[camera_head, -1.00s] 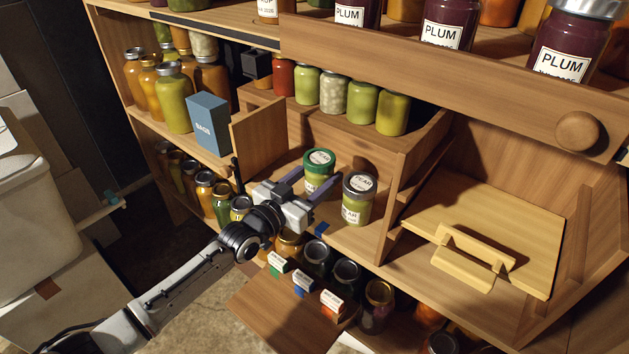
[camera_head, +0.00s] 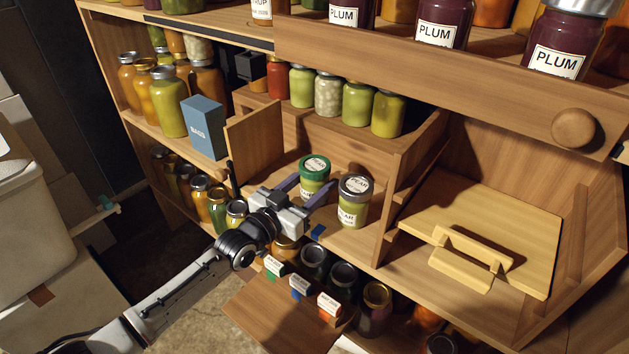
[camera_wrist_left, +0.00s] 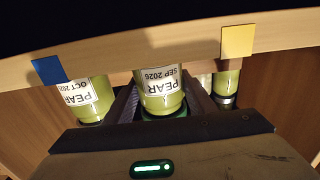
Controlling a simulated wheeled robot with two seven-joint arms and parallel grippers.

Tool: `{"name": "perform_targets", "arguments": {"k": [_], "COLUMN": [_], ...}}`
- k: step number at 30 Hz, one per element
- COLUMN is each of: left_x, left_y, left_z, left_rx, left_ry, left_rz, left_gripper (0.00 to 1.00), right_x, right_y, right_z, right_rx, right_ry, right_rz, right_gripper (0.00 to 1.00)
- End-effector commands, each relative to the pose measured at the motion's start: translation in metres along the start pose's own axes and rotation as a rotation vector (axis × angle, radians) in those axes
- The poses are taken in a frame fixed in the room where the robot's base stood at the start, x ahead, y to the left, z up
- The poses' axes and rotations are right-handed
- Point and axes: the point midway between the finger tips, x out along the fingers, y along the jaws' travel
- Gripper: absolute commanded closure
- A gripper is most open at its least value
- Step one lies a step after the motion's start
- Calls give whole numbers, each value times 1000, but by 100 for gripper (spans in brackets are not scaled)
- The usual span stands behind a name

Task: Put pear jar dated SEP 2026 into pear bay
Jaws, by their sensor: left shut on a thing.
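The pear jar dated SEP 2026 (camera_head: 314,186) has a green lid and stands upright in the shelf compartment. In the left wrist view its label (camera_wrist_left: 160,80) reads upside down. My left gripper (camera_head: 307,193) is shut on this jar, one finger on each side. Another pear jar (camera_head: 353,205), with a silver lid, stands just right of it; its label reads OCT 2026 in the left wrist view (camera_wrist_left: 86,92). I cannot tell whether the held jar touches the shelf. No marking names the pear bay; a blue tag (camera_head: 318,232) sits on the shelf edge below the jars.
Upright wooden panels bound the compartment on the left (camera_head: 253,147) and right (camera_head: 393,205). A row of jars (camera_head: 357,103) stands on a raised step behind. A board with a handle (camera_head: 470,253) lies to the right. The left wrist view also shows a yellow tag (camera_wrist_left: 237,41) and another jar (camera_wrist_left: 227,84).

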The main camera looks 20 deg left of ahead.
Motion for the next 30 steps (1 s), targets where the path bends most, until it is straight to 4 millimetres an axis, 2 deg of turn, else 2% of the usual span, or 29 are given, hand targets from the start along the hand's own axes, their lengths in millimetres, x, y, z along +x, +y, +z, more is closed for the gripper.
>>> {"name": "perform_targets", "arguments": {"k": [2,3,6,17,20,30], "left_x": [1,1,0,-1,-14,-78], "left_y": [0,0,0,0,0,0], "left_z": [-1,-2,-1,2,2,0], "left_rx": [0,0,0,0,-1,0], "left_ry": [6,6,5,-3,-5,-2], "left_rz": [0,0,0,0,0,1], "left_gripper": [85,45,28,28,28,28], "right_x": [1,1,1,0,-3,-10], "right_y": [0,0,-1,-2,-2,-3], "right_z": [1,1,1,0,-4,-8], "right_rx": [2,2,5,11,10,2], "right_ry": [0,0,0,1,2,-7], "right_rz": [0,0,-1,-2,-2,1], "right_gripper": [69,69,69,69,69,69]}}
